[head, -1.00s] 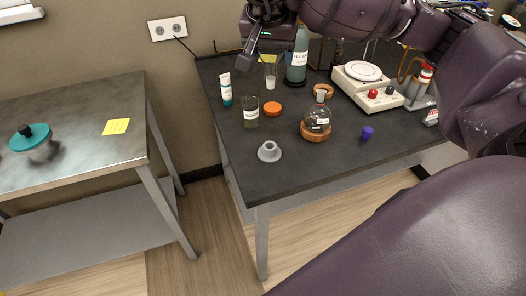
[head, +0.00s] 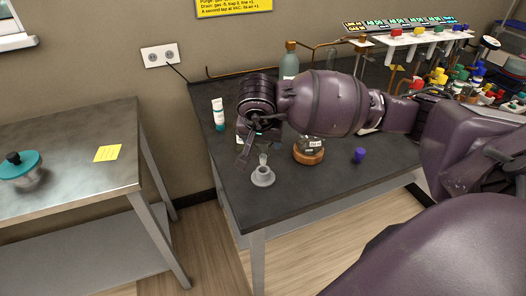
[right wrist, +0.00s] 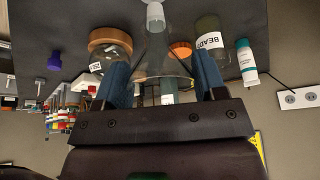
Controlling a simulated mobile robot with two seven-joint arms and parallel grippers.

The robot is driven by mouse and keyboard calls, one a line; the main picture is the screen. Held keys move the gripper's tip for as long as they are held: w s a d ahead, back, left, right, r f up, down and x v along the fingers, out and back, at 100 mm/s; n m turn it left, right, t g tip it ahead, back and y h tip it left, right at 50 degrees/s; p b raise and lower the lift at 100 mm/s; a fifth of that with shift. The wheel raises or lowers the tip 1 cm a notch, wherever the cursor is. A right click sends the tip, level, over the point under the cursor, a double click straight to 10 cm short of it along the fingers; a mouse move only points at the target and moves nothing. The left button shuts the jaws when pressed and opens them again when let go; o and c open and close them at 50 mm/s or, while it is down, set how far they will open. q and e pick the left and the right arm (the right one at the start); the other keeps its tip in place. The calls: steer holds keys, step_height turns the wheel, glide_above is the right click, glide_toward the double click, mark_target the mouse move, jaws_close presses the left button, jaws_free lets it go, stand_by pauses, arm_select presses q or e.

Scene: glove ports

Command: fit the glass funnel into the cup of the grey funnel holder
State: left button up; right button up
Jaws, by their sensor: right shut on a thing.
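The grey funnel holder (head: 263,178) stands upright near the front left of the dark bench in the head view. My right gripper (head: 258,146) is above it and shut on the glass funnel (head: 263,159), whose frosted stem points down just over the holder's cup. I cannot tell whether the stem tip is level with the cup's mouth or a little above it. In the right wrist view, the funnel's clear cone (right wrist: 160,60) sits between the blue fingers (right wrist: 162,85). The holder cannot be made out there. My left gripper is not in view.
A round flask on a cork ring (head: 309,156) stands just right of the holder, with a purple cap (head: 359,155) beyond. A white and teal tube (head: 218,114) stands behind left. The wrist view shows a beads jar (right wrist: 211,40) and orange lid (right wrist: 181,48). The bench front is clear.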

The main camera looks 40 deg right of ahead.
mark_target(263, 150)
steer(key=shift+f, duration=2.1)
steer(key=shift+f+b, duration=0.4)
steer(key=o, duration=1)
steer(key=shift+r+p, duration=0.45)
steer(key=shift+r, duration=0.15)
steer(key=v, duration=1.1)
steer(key=shift+s+a+r, duration=0.1)
steer(key=shift+a+r, duration=0.05)
steer(key=shift+r, duration=0.15)
